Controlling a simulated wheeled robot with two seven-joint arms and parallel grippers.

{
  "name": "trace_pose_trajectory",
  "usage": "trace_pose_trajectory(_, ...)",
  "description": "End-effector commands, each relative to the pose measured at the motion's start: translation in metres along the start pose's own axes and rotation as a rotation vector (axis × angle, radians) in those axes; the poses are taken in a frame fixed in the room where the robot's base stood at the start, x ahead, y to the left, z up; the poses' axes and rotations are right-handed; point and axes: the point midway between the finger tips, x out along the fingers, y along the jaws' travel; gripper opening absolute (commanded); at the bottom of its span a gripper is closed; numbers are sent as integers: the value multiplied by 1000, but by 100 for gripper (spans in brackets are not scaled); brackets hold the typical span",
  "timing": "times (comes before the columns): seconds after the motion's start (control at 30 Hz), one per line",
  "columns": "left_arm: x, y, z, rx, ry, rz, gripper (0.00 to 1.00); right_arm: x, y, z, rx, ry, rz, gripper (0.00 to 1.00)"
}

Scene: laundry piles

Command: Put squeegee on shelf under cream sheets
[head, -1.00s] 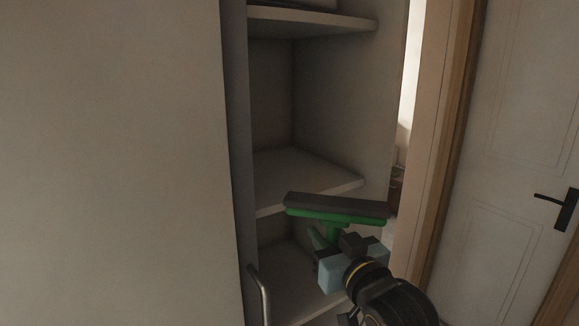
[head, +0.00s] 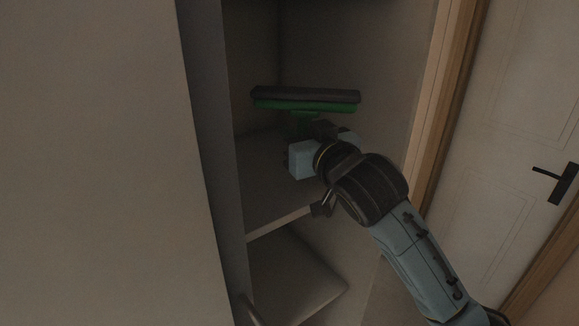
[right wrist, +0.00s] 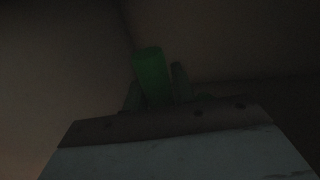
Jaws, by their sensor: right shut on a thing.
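The squeegee (head: 305,101) has a long dark pad over a green head and a green handle. It is in the head view, inside the cabinet, above the middle shelf (head: 262,176). My right gripper (head: 308,130) is shut on its handle and reaches in over that shelf. The squeegee's head lies crosswise and appears clear of the shelf board. In the right wrist view the green handle (right wrist: 151,72) sits between the fingers, in dim light. My left gripper is not in view. No cream sheets show.
A lower shelf (head: 290,280) lies below and looks empty. A large pale panel (head: 95,160) fills the left side. A wooden door frame (head: 440,100) and a white door (head: 520,130) with a black handle stand at the right. The shelf around my gripper is clear.

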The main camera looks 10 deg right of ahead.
Motion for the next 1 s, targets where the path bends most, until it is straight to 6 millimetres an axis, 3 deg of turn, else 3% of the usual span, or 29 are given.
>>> trace_pose_trajectory(0.1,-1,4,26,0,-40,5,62,0,0,24,-1,-4,1,0)
trace_pose_trajectory(0.23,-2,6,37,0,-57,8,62,0,0,35,-1,0,1,0)
trace_pose_trajectory(0.37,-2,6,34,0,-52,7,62,0,0,52,-1,-2,1,0)
trace_pose_trajectory(0.6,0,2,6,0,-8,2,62,0,0,73,-1,2,1,0)
trace_pose_trajectory(0.93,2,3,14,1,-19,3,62,0,0,76,0,2,1,0)
trace_pose_trajectory(0.97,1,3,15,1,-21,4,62,0,0,76,-1,1,1,30)
trace_pose_trajectory(1.0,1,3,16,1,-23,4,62,0,0,75,-1,1,1,35)
